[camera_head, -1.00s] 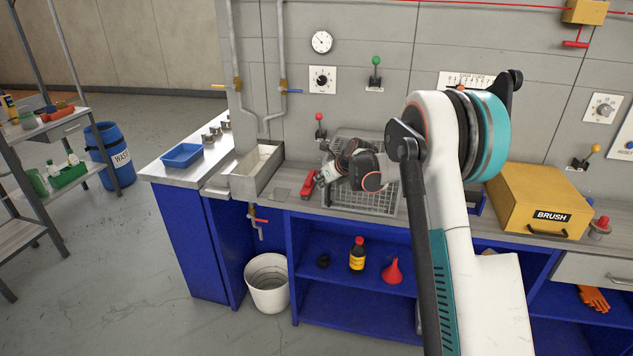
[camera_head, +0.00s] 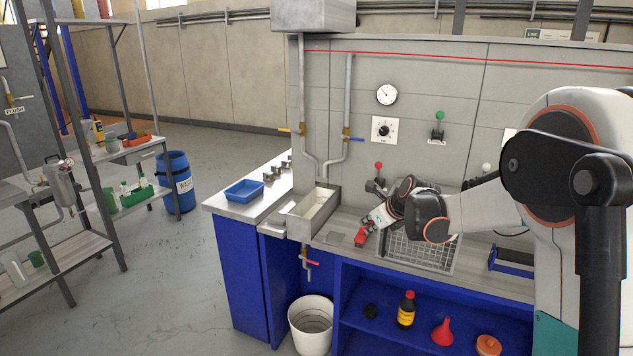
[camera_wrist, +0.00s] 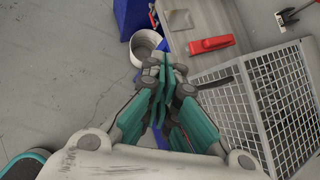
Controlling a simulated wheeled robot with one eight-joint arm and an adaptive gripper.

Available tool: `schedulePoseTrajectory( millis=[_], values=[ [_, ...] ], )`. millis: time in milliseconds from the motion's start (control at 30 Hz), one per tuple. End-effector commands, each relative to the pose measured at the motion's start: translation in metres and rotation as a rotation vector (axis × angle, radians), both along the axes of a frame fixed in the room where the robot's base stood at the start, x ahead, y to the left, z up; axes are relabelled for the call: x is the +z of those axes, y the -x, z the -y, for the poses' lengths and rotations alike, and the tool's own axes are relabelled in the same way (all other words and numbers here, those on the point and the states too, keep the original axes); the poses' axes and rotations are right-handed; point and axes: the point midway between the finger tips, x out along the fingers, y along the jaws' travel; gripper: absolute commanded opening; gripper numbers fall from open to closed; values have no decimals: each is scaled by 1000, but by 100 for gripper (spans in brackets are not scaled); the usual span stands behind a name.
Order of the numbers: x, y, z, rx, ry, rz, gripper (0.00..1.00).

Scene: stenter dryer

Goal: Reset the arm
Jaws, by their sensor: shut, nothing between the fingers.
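My arm (camera_head: 470,209) reaches in from the right in the head view, bent low over the counter. My gripper (camera_wrist: 163,75) is shut and empty, its teal fingers together in the wrist view. In that view the fingers sit left of a wire basket (camera_wrist: 285,105) and below a red object (camera_wrist: 211,44). In the head view the wire basket (camera_head: 418,252) lies under my wrist, partly hidden by it. The red object (camera_head: 361,237) lies on the counter by my gripper; whether they touch is not clear there.
A metal trough (camera_head: 313,212) and blue tray (camera_head: 244,190) are at the counter's left. Levers, a dial and a gauge (camera_head: 387,95) are on the wall panel. A white bucket (camera_head: 311,325) stands on the floor. Open floor lies left, before a shelf rack.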

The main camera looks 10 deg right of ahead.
Motion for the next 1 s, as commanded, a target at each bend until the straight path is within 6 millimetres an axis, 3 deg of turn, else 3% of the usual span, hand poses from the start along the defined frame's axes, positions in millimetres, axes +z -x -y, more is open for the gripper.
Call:
schedulePoseTrajectory(
  millis=[200, 500, 733, 1000],
  values=[
    [40, 68, -16, 295, 302, 68, 0],
    [72, 168, -31, 725, 713, 149, 0],
    [76, 247, -37, 1067, 1016, 199, 0],
    [59, 337, -38, 1489, 1352, 246, 0]
  ],
)
